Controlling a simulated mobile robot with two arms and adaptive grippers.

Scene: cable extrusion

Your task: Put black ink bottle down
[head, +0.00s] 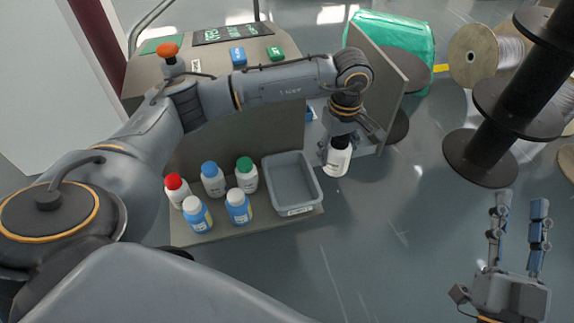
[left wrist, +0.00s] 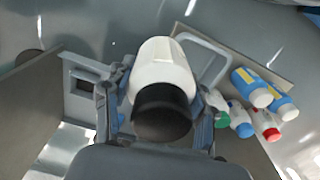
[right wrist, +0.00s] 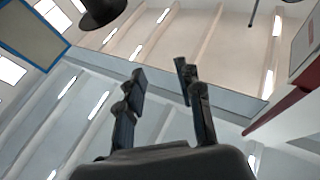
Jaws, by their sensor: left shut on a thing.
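The black ink bottle (head: 337,160) is white with a black cap. My left gripper (head: 340,137) is shut on it and holds it up, to the right of the grey bin on the shelf. In the left wrist view the bottle (left wrist: 162,72) lies between the two fingers (left wrist: 160,100), with its black cap nearest the camera. My right gripper (head: 517,222) is open and empty at the lower right, over the floor. In the right wrist view its fingers (right wrist: 160,90) are apart with nothing between them.
A grey bin (head: 292,182) stands on the shelf (head: 240,226), left of the held bottle. Several bottles with red, blue and green caps stand left of the bin, including a green-capped one (head: 247,175). An upright panel (head: 380,85) is behind my left gripper. Cable spools (head: 480,158) stand at right.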

